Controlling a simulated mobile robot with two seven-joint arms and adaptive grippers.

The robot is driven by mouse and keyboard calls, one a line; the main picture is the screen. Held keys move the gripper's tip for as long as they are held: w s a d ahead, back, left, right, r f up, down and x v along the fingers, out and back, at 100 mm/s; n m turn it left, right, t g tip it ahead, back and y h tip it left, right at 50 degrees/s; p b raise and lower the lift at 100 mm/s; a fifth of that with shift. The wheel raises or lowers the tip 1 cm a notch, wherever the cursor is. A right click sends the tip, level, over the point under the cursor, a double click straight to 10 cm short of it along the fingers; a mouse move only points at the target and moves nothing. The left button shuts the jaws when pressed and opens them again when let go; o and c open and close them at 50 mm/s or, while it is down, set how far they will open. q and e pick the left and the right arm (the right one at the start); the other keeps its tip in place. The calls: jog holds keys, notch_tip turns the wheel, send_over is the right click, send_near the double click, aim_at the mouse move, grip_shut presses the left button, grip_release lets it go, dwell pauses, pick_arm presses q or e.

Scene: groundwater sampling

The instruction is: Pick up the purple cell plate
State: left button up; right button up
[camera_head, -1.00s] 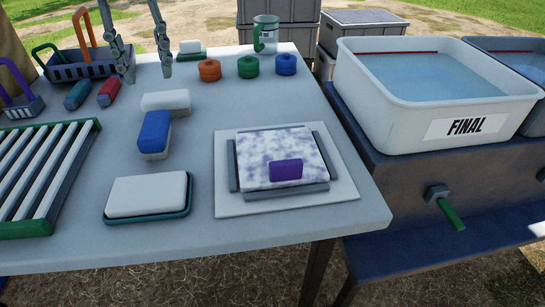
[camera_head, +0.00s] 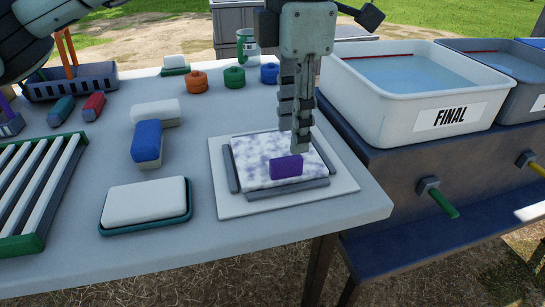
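The purple cell plate (camera_head: 253,162) is a flat, white-and-purple mottled plate with a solid purple tab (camera_head: 286,167) at its front edge. It lies in a grey holder (camera_head: 288,189) on a white board (camera_head: 338,186) near the table's right side.
A white basin (camera_head: 380,115) marked FINAL stands to the right. A blue sponge (camera_head: 147,141), a white block in a green tray (camera_head: 150,200) and a striped rack (camera_head: 35,185) are to the left. Orange (camera_head: 197,81), green and blue round pieces stand behind.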

aim_at(287, 158)
pick_arm(q)
jog(key=f, duration=0.5)
jog(key=shift+s+a+f, duration=0.25)
jog(key=shift+s+a, duration=0.1)
grip_shut()
